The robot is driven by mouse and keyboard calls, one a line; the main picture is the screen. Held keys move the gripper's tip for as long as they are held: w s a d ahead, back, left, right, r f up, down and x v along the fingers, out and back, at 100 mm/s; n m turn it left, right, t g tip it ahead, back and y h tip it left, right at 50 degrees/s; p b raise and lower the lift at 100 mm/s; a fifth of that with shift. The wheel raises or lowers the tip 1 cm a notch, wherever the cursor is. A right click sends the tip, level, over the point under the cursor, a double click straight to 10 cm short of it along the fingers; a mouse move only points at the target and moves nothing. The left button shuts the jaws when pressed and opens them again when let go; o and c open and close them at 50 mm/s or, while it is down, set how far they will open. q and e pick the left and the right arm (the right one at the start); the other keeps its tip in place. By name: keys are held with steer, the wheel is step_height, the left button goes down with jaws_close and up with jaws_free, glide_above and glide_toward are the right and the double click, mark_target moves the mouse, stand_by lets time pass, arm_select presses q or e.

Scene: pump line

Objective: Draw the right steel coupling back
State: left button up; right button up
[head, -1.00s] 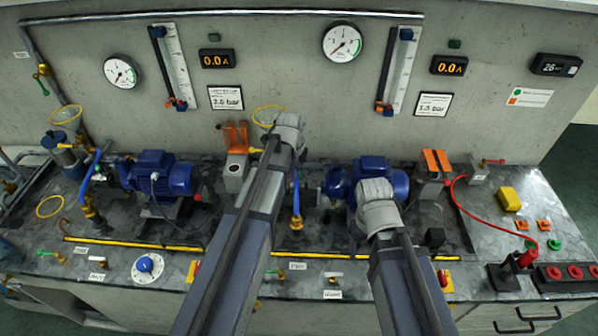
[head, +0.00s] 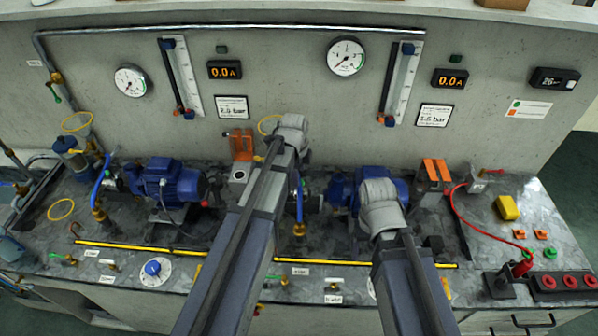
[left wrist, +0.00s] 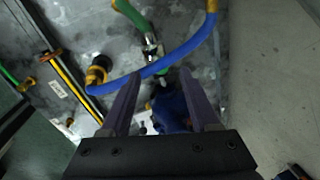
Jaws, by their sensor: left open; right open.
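My left gripper (left wrist: 160,76) is open with nothing between its fingers, and a blue hose (left wrist: 170,62) passes just beyond the fingertips. A small bright steel fitting (left wrist: 151,45) lies beyond that hose, at the end of a green hose or sleeve (left wrist: 130,18); I cannot tell for certain that it is the right steel coupling. In the head view the end of my left arm (head: 290,135) is over the bench, left of the right blue pump motor (head: 342,190), and its fingers are hidden. The end of my right arm (head: 380,205) is in front of that motor, its fingers also hidden.
The left blue pump motor (head: 170,182) stands left of my left arm. A yellow rail (head: 150,248) runs along the bench front. At right are a red cable (head: 478,226), a yellow box (head: 508,207) and a red-socket block (head: 568,281). Gauges hang on the back wall.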

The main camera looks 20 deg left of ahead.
arm_select(q)
steer(key=r+p, duration=0.2)
steer(key=r, duration=0.1)
steer(key=shift+s+r, duration=0.2)
steer(key=shift+s, duration=0.15)
arm_select(e)
step_height(320, 180, up, 3)
steer(key=shift+r, duration=0.2)
